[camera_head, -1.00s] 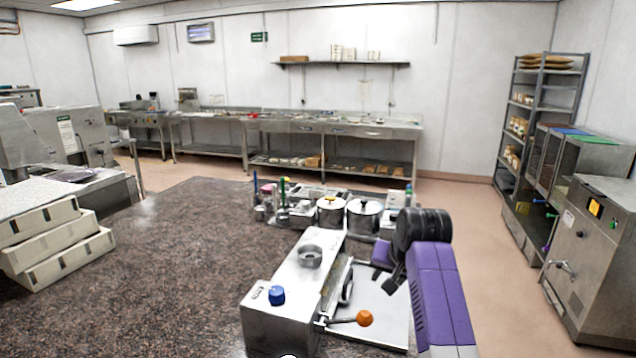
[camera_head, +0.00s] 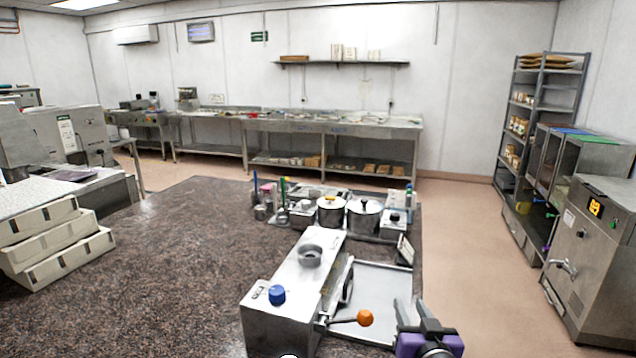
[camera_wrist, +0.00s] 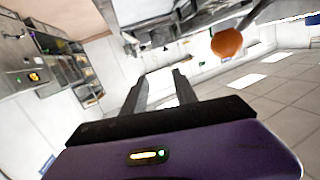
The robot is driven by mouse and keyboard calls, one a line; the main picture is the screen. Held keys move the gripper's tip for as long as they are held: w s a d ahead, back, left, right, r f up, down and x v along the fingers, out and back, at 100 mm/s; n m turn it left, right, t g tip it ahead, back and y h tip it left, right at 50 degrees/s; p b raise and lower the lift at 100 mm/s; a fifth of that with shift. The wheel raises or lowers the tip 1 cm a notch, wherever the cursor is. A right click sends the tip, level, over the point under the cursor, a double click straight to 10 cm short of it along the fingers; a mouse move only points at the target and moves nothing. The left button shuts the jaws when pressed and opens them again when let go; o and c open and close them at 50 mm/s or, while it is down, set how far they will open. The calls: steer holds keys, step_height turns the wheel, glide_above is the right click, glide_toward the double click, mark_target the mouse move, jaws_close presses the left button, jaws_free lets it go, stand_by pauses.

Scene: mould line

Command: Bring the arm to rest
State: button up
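My gripper (camera_head: 410,306) is low at the bottom of the head view, at the right of the steel machine (camera_head: 297,280) and over or beside its flat metal tray (camera_head: 378,295). In the wrist view my gripper (camera_wrist: 160,82) shows two dark fingers spread apart with nothing between them. The purple wrist housing fills the bottom of that view. The orange knob (camera_head: 365,318) of the machine's lever is left of my gripper; it also shows in the wrist view (camera_wrist: 227,43), apart from the fingers. Most of my arm is out of view.
Two steel pots (camera_head: 363,218) and small tools stand in a tray behind the machine. The dark speckled counter (camera_head: 180,270) is clear at the left, up to stacked cream trays (camera_head: 60,265). Open floor (camera_head: 470,240) lies at the right, before steel cabinets (camera_head: 600,250).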

steer(key=s+f, duration=0.2)
steer(key=s, duration=2.3)
steer(key=s+f+n+g, duration=0.1)
steer(key=s+f, duration=0.1)
steer(key=s, duration=2.4)
steer(key=shift+d+f+g, duration=0.3)
steer(key=shift+f, duration=0.05)
